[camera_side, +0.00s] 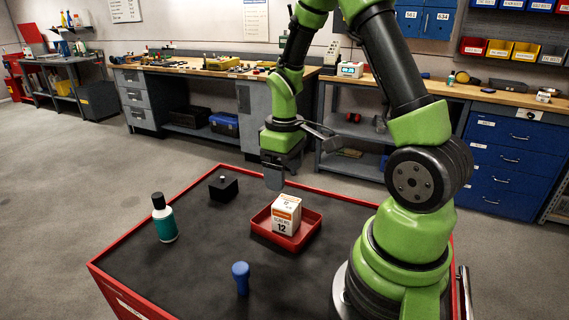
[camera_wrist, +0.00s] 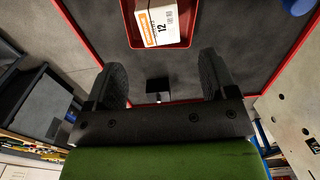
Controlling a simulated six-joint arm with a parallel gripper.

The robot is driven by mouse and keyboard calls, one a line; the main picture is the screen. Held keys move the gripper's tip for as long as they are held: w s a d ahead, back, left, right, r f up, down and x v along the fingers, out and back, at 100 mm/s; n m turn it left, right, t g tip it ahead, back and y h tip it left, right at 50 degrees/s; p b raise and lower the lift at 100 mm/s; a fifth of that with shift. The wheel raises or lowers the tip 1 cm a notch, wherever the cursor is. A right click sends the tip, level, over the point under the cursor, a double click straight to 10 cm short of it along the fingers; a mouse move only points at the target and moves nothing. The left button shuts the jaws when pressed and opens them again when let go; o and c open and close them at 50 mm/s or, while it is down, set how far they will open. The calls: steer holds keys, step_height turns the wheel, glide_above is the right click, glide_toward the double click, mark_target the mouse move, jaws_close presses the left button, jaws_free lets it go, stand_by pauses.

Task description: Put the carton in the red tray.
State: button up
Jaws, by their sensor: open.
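The carton (camera_side: 287,214) is a small white and orange box marked 12. It sits inside the red tray (camera_side: 262,232) on the black worktop. In the wrist view the carton (camera_wrist: 157,22) lies within the walls of the red tray (camera_wrist: 128,28), near the top edge of the picture. My gripper (camera_side: 274,180) is above the worktop, behind and above the tray, apart from the carton. In the wrist view my gripper (camera_wrist: 162,82) has its two dark fingers spread wide with nothing between them that it touches.
A teal bottle with a black cap (camera_side: 165,219) stands at the left. A small black block (camera_side: 223,188) sits behind it and to its right. A blue knobbed object (camera_side: 241,278) stands near the front. The worktop (camera_side: 200,260) between them is clear, with a red rim.

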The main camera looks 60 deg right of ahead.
steer(key=shift+r, duration=0.5)
steer(key=s+a+r+m+t+y, duration=0.1)
steer(key=s+a+r+m+t, duration=0.1)
steer(key=a+r, duration=0.5)
steer(key=s+a+r+m+t+y, duration=0.1)
steer(key=s+a+r+t, duration=0.4)
steer(key=r, duration=0.5)
steer(key=shift+s+a+m, duration=0.5)
steer(key=shift+s+a, duration=0.65)
